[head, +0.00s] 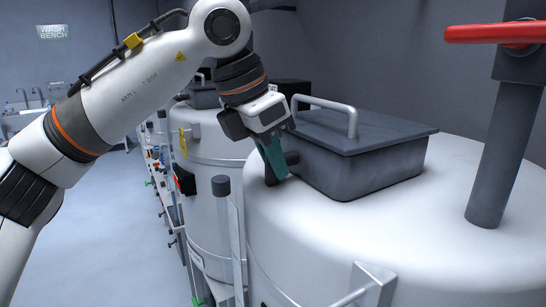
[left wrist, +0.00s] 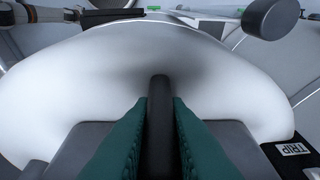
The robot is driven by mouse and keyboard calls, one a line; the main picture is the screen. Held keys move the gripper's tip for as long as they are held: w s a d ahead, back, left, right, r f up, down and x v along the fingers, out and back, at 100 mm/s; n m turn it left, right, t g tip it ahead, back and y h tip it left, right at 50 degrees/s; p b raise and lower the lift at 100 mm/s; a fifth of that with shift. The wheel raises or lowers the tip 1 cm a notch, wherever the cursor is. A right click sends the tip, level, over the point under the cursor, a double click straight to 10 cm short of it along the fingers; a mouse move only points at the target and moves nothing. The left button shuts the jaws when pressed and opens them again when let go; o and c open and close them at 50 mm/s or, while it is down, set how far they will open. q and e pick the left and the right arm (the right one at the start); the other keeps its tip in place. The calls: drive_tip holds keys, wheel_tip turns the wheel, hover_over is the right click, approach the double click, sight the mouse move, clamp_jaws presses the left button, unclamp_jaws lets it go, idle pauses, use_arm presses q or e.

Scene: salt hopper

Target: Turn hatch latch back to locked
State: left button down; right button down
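The hatch is a dark grey box with a flat lid (head: 368,133) and a pale bar handle on top of the white hopper tank. The hatch latch (head: 270,176) is a short dark bar at the hatch's left side, partly hidden by my gripper. My left gripper (head: 273,158) reaches down to it with teal fingers. In the left wrist view the dark latch bar (left wrist: 160,92) stands between the two teal fingers (left wrist: 160,112), which close in against both its sides. I cannot read a locked or open mark. My right gripper is not in view.
A red lever handle (head: 495,33) on a dark post (head: 490,155) stands at the right of the tank top (head: 420,225). A grey-capped post (head: 221,186) rises at the tank's left. A TRIP label (left wrist: 291,149) shows in the wrist view. Open floor (head: 105,215) lies left.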

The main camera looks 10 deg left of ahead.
use_arm(q)
drive_tip(key=t+y+b, duration=0.1)
drive_tip(key=b, duration=0.1)
drive_tip(key=shift+f+m+t+b, duration=0.1)
drive_tip(key=shift+m+t+b, duration=0.2)
drive_tip(key=shift+t+b, duration=0.1)
drive_tip(key=t+y+b, duration=0.1)
drive_tip(key=t+b, duration=0.1)
drive_tip(key=b, duration=0.1)
drive_tip(key=shift+s+d+m+t+y, duration=0.1)
drive_tip(key=shift+s+m+t+y, duration=0.05)
drive_tip(key=shift+m+t+y, duration=0.2)
drive_tip(key=shift+t+y+b, duration=0.45)
drive_tip(key=shift+t+b, duration=0.1)
drive_tip(key=shift+b, duration=0.25)
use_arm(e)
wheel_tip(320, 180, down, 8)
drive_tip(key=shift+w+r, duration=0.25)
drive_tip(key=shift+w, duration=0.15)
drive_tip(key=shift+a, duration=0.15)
use_arm(q)
drive_tip(key=c, duration=1.4)
unclamp_jaws()
drive_tip(key=shift+s, duration=0.1)
